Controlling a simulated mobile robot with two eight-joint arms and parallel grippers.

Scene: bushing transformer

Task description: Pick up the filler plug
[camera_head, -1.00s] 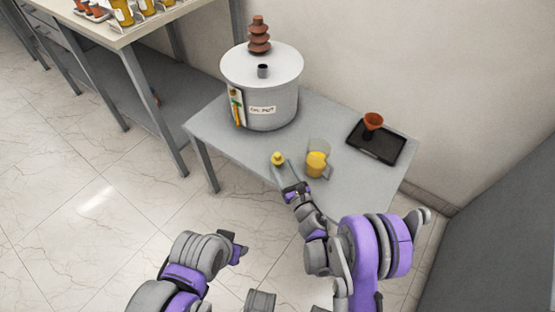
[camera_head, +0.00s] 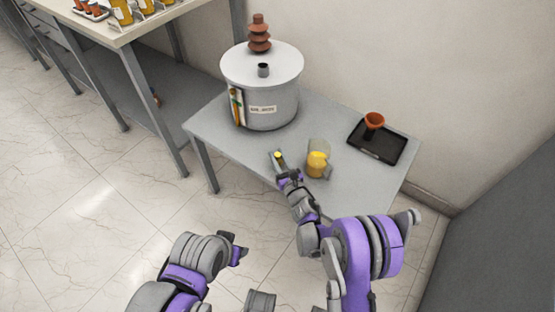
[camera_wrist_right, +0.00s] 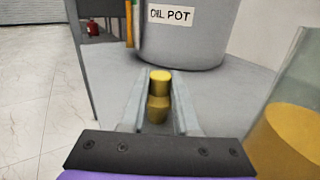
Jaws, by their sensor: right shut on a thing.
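The filler plug (camera_wrist_right: 158,96) is a small yellow stepped piece. In the right wrist view it stands upright between the two fingers of my right gripper (camera_wrist_right: 157,112), which is shut on it. In the head view the plug (camera_head: 278,155) shows as a small yellow spot at the tip of my right gripper (camera_head: 280,160), over the front of the grey table. I cannot tell whether it touches the tabletop. My left gripper (camera_head: 240,250) is low at the front, away from the table, and I cannot tell whether it is open.
A grey oil pot (camera_head: 270,100) with a brown ribbed bushing (camera_head: 259,35) on its lid stands behind the plug. A jug of yellow oil (camera_head: 318,160) is close to the right. A black tray (camera_head: 375,143) holds an orange-brown funnel (camera_head: 374,120).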

